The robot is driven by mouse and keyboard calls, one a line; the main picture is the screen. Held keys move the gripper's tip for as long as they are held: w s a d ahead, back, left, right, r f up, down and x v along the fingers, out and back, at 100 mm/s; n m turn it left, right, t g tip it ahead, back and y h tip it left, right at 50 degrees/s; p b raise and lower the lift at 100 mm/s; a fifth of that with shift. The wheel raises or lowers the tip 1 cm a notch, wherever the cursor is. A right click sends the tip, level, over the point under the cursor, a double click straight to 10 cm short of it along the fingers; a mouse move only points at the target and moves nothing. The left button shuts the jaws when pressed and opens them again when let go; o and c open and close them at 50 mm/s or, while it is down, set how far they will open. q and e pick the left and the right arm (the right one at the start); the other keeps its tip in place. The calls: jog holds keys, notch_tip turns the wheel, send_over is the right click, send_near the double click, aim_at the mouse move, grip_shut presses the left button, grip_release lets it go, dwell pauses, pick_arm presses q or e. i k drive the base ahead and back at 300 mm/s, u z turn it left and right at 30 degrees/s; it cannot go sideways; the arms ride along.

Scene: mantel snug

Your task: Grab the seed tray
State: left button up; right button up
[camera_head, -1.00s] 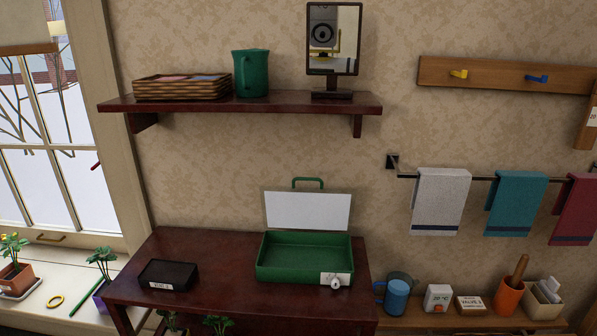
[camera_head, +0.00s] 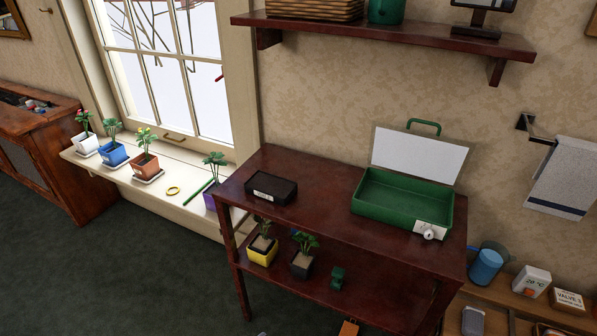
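A small black tray (camera_head: 271,188) with a white label on its front lies on the left part of the dark red wooden table (camera_head: 310,169). It is the thing here that looks most like the seed tray, but its label is too small to read. It lies flat, apart from the open green box (camera_head: 385,207) to its right. Neither of my grippers is in view.
Potted plants (camera_head: 262,250) stand on the table's lower shelf, and several more line the white windowsill (camera_head: 197,217) at left. A wall shelf (camera_head: 400,35) hangs above the table. Dark green floor (camera_head: 130,265) is clear at front left.

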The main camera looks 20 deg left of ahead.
aim_at(277, 189)
jog(key=z, duration=3.5)
jog(key=k, duration=2.15)
jog(key=u, duration=1.6)
jog(key=i, duration=0.45)
